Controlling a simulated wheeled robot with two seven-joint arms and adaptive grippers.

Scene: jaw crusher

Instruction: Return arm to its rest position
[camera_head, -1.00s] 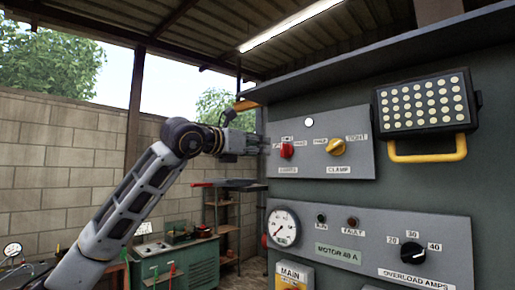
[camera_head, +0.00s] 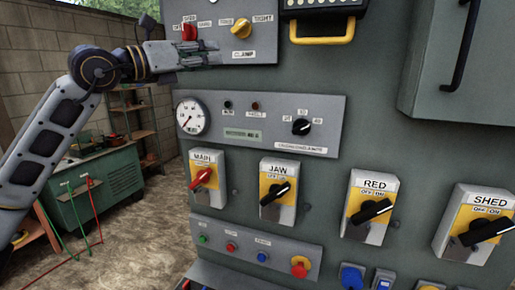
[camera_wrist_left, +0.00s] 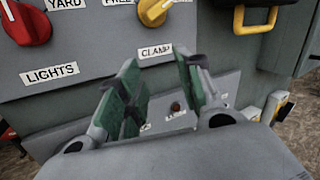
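My left arm comes in from the left in the head view. Its gripper (camera_head: 208,54) is in front of the upper panel (camera_head: 258,52), just below the red lights knob (camera_head: 190,32) and the yellow clamp knob (camera_head: 241,26). In the left wrist view the gripper (camera_wrist_left: 160,90) has its two green-padded fingers apart with nothing between them. The red knob (camera_wrist_left: 26,22) and the yellow knob (camera_wrist_left: 154,11) lie beyond the fingertips, at the top of that view. My right gripper is in neither view.
The grey cabinet fills the right. It bears a gauge (camera_head: 192,117), several rotary switches such as MAIN (camera_head: 203,178) and JAW (camera_head: 278,192), and a button row with a red stop button (camera_head: 300,266). A green bench (camera_head: 100,185) stands at the left. Bare floor (camera_head: 150,240) lies between.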

